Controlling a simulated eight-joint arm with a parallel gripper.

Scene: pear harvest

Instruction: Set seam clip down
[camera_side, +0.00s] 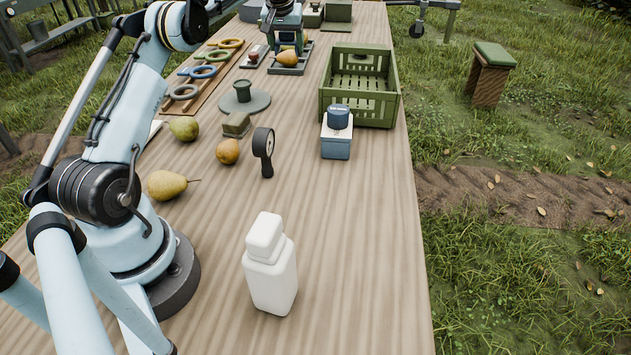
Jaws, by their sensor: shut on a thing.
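I cannot make out a seam clip for certain. A small grey-green block-like piece (236,124) lies on the table in front of a round green stand (244,98), but I cannot tell what it is.
The wooden table (365,270) is clear at front right. A white bottle (270,268), a black round-headed tool (264,150), a blue-lidded box (337,135) and a green crate (386,108) stand on it. Pears (167,185) lie left, near a ring board (207,75).

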